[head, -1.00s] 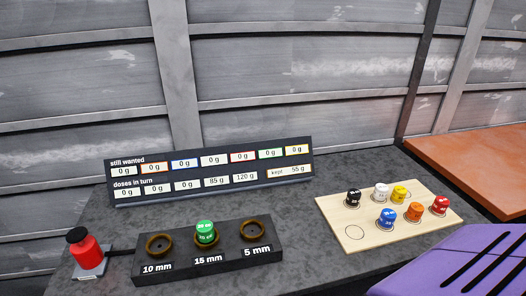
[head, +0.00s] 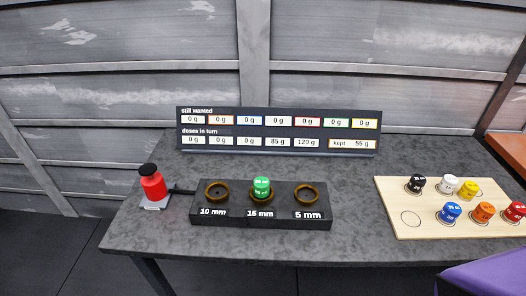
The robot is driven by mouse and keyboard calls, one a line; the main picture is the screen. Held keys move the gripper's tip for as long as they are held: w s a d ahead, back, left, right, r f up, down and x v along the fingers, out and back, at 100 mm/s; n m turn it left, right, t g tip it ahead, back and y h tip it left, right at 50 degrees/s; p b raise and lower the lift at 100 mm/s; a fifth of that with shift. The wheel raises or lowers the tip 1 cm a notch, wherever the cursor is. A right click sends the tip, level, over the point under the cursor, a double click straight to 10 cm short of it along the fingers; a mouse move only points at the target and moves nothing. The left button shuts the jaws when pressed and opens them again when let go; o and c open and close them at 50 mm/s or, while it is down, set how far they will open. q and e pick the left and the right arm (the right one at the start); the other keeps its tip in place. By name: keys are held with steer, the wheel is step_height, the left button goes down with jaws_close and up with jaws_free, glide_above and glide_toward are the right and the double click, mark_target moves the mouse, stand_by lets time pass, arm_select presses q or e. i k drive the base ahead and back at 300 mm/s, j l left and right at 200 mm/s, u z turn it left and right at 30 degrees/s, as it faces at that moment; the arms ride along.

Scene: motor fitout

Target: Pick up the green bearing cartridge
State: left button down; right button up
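The green bearing cartridge (head: 262,188) stands upright in the middle socket, labelled 15 mm, of the black block (head: 235,218). The sockets on either side of it, labelled 10 mm and 5 mm, are empty. Neither of my grippers shows in the head view.
A wooden board (head: 411,233) at the right holds black, white, yellow, blue, orange and red cartridges, with one empty marked circle at its front left. A red grease can (head: 152,184) stands left of the block. A display panel (head: 279,132) stands behind. A purple surface (head: 490,277) shows at lower right.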

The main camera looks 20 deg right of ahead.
mark_target(261, 185)
steer(key=i+j+z, duration=0.1)
steer(key=j, duration=0.3)
steer(key=i+j+z, duration=0.1)
steer(key=j, duration=0.25)
steer(key=i+j+z, duration=0.15)
steer(key=j, duration=0.3)
steer(key=z, duration=1.45)
steer(key=i+j, duration=0.05)
